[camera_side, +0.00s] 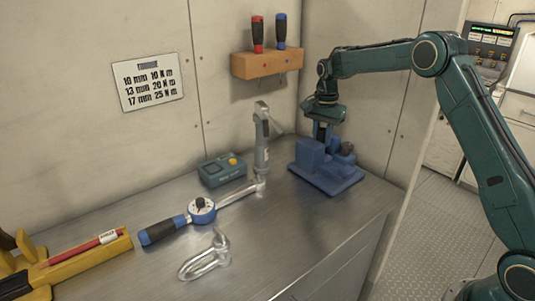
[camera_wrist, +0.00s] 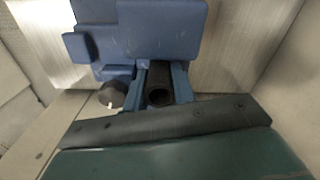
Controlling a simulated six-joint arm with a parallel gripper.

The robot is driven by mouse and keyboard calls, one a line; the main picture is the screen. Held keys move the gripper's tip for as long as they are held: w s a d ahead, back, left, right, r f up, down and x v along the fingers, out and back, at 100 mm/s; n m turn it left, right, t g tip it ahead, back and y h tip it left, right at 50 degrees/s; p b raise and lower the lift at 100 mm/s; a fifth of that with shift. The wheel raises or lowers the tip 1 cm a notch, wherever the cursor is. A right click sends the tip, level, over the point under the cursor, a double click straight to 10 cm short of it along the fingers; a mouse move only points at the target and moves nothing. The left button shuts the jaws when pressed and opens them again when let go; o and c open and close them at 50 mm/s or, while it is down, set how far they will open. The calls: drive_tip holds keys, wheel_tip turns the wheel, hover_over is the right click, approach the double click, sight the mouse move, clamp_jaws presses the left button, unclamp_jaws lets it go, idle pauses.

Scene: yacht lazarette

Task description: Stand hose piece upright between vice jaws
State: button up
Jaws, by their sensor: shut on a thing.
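The blue vice (camera_side: 325,175) stands on the bench at the right, and its blue body (camera_wrist: 160,30) fills the top of the wrist view. My gripper (camera_side: 321,132) points down directly over the vice. The vice's dark knob (camera_wrist: 112,94) is beside the hose.
A grey upright tool (camera_side: 262,140) and a teal box (camera_side: 222,169) stand left of the vice. A torque wrench (camera_side: 202,210), a shackle (camera_side: 206,257) and a yellow holder (camera_side: 75,262) lie further left. A wooden rack (camera_side: 267,64) with two screwdrivers hangs behind. The bench front is clear near the vice.

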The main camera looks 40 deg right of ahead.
drive_tip(key=shift+f, duration=0.8)
drive_tip(key=o, duration=1)
drive_tip(key=shift+o, duration=0.2)
wheel_tip(320, 180, up, 13)
drive_tip(key=shift+r, duration=0.35)
